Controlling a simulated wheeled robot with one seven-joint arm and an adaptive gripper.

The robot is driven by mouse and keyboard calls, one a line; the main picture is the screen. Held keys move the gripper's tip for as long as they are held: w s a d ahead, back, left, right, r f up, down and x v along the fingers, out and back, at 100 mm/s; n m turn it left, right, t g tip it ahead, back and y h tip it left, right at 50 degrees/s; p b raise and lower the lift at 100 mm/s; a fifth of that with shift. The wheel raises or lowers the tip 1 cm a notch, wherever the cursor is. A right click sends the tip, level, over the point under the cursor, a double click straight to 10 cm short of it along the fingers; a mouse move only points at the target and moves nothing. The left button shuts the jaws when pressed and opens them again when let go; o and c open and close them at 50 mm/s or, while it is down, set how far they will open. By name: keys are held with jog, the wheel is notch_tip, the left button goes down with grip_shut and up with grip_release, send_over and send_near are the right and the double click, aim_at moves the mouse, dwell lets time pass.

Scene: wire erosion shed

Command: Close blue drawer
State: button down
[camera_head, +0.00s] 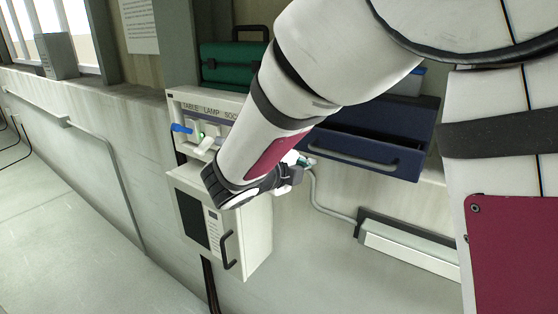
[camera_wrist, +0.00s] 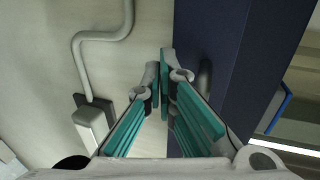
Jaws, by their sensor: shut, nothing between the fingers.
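The dark blue drawer (camera_head: 403,158) stands pulled out of its blue cabinet, with part of its inside showing in the head view. A grey bar handle (camera_head: 352,160) runs across its front. In the wrist view, the blue drawer front (camera_wrist: 235,50) fills the upper right, with the handle (camera_wrist: 205,78) partly behind a finger. My gripper (camera_head: 303,160) is at the left end of the drawer front, close to the handle. In the wrist view, my gripper (camera_wrist: 163,65) has its teal fingers together and empty, overlapping the drawer front's edge. Whether it touches the drawer is unclear.
A white box labelled table lamp socket (camera_head: 187,105), with switches, is left of my arm. Below it a white cabinet door (camera_head: 245,240) with a black handle stands out. A green case (camera_head: 225,62) sits above. A grey conduit (camera_head: 322,197) runs below the drawer to a white wall box (camera_head: 410,247).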

jog(key=shift+w+d, duration=0.7)
jog(key=shift+w, duration=0.15)
